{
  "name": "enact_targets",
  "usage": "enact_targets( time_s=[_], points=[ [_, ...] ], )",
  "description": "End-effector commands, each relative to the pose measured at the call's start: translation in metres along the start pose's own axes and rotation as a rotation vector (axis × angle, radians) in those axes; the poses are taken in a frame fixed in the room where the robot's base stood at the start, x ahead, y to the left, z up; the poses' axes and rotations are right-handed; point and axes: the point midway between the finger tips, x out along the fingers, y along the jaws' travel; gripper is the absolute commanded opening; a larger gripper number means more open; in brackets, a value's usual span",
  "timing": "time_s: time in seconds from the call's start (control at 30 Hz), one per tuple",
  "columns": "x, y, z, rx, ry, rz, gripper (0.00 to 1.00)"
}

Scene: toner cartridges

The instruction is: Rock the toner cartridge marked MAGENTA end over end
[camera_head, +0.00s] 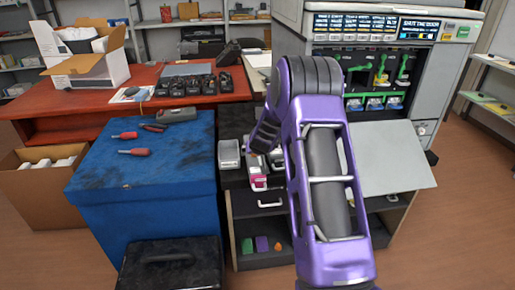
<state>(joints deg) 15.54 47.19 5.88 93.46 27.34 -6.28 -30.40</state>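A toner cartridge with a magenta end (258,183) lies on the dark surface in front of the printer. Its lettering is too small to read. My gripper (255,154) is small and dark at the end of my purple arm, over the far part of this cartridge. I cannot tell whether it touches the cartridge or whether its fingers are open. My arm covers part of the cartridges to the right.
A grey-white cartridge (229,154) stands left of the magenta one. A blue cabinet (150,185) with red-handled screwdrivers is further left. A large printer (440,75) stands open behind, its grey panel (395,160) folded out.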

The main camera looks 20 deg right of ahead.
Motion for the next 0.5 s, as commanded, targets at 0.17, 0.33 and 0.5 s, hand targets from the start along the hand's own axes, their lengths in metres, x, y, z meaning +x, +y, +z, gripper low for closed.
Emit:
enact_targets(
  time_s=[0.17,0.33,0.5],
  points=[
    [-0.038,0.000,-0.002,0.000,0.002,0.000,1.00],
    [-0.060,0.000,-0.001,-0.001,0.002,0.000,1.00],
    [-0.068,0.000,0.000,0.000,0.001,0.000,1.00]
  ],
)
